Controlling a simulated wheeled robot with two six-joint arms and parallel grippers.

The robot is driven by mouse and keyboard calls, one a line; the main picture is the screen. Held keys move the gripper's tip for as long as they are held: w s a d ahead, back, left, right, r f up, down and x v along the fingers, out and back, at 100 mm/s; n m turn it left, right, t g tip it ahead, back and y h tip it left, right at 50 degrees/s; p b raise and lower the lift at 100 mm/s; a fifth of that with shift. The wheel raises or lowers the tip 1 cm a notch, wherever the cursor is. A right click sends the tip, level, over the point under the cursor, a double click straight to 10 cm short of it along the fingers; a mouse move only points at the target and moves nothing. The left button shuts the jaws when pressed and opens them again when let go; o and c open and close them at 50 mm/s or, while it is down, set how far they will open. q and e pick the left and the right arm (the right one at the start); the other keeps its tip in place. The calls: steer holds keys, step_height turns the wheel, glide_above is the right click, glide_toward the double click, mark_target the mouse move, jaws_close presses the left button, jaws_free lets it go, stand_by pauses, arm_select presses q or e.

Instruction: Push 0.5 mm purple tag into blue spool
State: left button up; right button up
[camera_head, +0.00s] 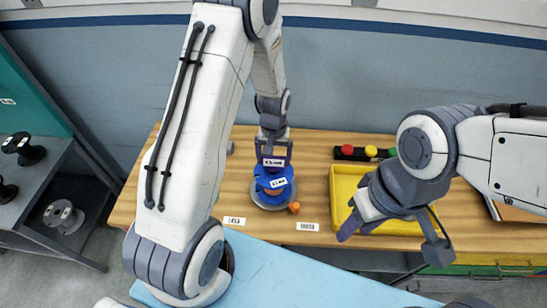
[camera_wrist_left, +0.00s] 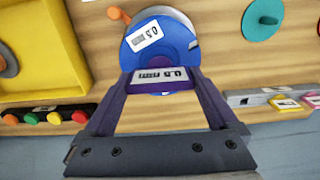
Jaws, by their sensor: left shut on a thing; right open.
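The blue spool (camera_head: 275,186) stands on a grey round base on the wooden table in the head view. It carries a white label, and an orange knob (camera_head: 294,207) sits by its edge. The wrist view shows the blue spool (camera_wrist_left: 178,42) from above. My left gripper (camera_head: 273,155) is shut on the purple tag (camera_wrist_left: 160,84), which has a white label. The tag is at the spool's near edge in the wrist view and overlaps it; I cannot tell how deep it sits. My right gripper (camera_head: 394,238) is open and empty over the yellow tray.
The yellow tray (camera_head: 343,190) lies right of the spool. Red, yellow and green buttons (camera_head: 371,151) stand behind it. A teal disc (camera_wrist_left: 263,20) and small coloured tags (camera_wrist_left: 285,102) show in the wrist view. A shelf at left holds more spools (camera_head: 63,216).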

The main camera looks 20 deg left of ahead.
arm_select(q)
steer(key=shift+f, duration=0.1)
stand_by(0.3)
steer(key=shift+f+b, duration=0.8)
steer(key=shift+f, duration=0.2)
steer(key=o, duration=1)
steer(key=shift+c, duration=0.2)
step_height(320, 180, up, 10)
steer(key=shift+r+b, duration=0.2)
steer(key=shift+b, duration=0.9)
